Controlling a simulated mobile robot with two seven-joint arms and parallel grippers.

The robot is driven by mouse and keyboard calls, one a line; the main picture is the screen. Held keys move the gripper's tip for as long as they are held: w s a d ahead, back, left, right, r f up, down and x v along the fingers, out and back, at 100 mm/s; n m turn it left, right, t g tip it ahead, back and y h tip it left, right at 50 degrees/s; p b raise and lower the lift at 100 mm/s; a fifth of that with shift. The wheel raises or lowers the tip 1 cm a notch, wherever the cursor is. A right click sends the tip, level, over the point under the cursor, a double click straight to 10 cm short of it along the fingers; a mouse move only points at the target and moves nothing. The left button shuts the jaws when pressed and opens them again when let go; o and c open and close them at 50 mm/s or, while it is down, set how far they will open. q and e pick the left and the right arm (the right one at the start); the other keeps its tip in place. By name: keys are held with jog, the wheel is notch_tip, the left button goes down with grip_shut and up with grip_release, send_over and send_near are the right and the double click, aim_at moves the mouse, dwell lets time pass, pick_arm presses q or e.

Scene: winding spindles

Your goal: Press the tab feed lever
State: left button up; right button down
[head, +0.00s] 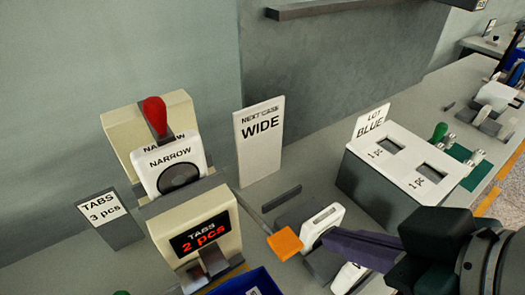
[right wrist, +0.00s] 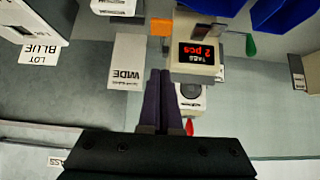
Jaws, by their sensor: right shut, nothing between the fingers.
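The tab dispenser (head: 199,232) is a cream box with a red "TABS 2 pcs" display; it also shows upside down in the right wrist view (right wrist: 190,66). An orange paddle (head: 285,243), which looks like the tab feed lever, sits just right of the dispenser near a dark bar. In the right wrist view the paddle (right wrist: 160,27) is beyond my fingertips. My right gripper (head: 327,240) has its dark purple fingers shut with nothing between them, a little right of the paddle and apart from it. My left gripper is not in view.
A cream unit labelled NARROW (head: 170,158) with a red knob (head: 155,115) stands behind the dispenser. A WIDE sign (head: 259,140) stands upright. A white-topped LOT BLUE box (head: 405,150) is at right. A white slotted piece (head: 322,224) lies beside my fingers. A blue bin (head: 245,284) is in front.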

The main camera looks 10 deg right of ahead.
jog(key=b, duration=0.2)
send_near(281, 236)
jog(key=w+a, duration=0.1)
jog(key=w, duration=0.2)
jog(key=f, duration=0.3)
jog(key=shift+w+a+f, duration=0.1)
jog(key=shift+w+a, duration=0.1)
jog(key=shift+w, duration=0.1)
jog(key=shift+f, duration=0.45)
